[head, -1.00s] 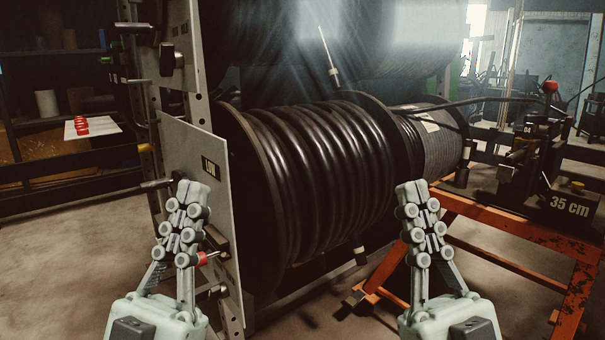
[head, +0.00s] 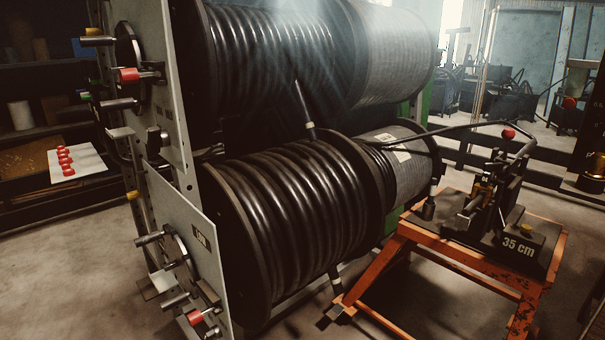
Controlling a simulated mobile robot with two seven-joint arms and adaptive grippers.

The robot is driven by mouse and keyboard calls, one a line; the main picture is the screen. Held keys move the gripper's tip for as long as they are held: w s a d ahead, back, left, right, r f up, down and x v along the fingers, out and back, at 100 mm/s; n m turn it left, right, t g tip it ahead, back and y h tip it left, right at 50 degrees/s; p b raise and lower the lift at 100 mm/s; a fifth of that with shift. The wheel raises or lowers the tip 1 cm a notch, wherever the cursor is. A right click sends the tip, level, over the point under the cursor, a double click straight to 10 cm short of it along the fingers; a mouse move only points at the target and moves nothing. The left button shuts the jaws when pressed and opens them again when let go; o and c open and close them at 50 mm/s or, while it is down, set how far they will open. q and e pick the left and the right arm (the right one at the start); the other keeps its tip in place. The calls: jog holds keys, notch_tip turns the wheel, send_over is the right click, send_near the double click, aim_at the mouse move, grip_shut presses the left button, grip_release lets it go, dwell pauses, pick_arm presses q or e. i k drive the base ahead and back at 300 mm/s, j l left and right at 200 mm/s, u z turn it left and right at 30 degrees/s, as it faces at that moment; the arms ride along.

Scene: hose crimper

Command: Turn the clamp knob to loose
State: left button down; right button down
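No part is marked as the clamp knob, and I cannot tell which it is. A small yellow knob (head: 527,228) sits on top of the black block marked 35 cm (head: 518,246), at the right on an orange bench. Behind it stands a black device with a long lever (head: 518,165). A red ball (head: 508,133) shows near the lever's top. On the left, the reel rack has a red-ended handle (head: 128,74) above and another red knob (head: 194,318) below. Neither of my grippers is in view.
Two large reels of black hose, upper (head: 270,50) and lower (head: 290,215), fill the middle. The orange bench (head: 470,272) stands to their right. A white sheet with several red pieces (head: 80,165) lies on the left shelf. Bare floor (head: 70,270) shows at lower left.

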aim_at(493, 168)
jog(key=i+z, duration=0.15)
jog(key=z, duration=0.6)
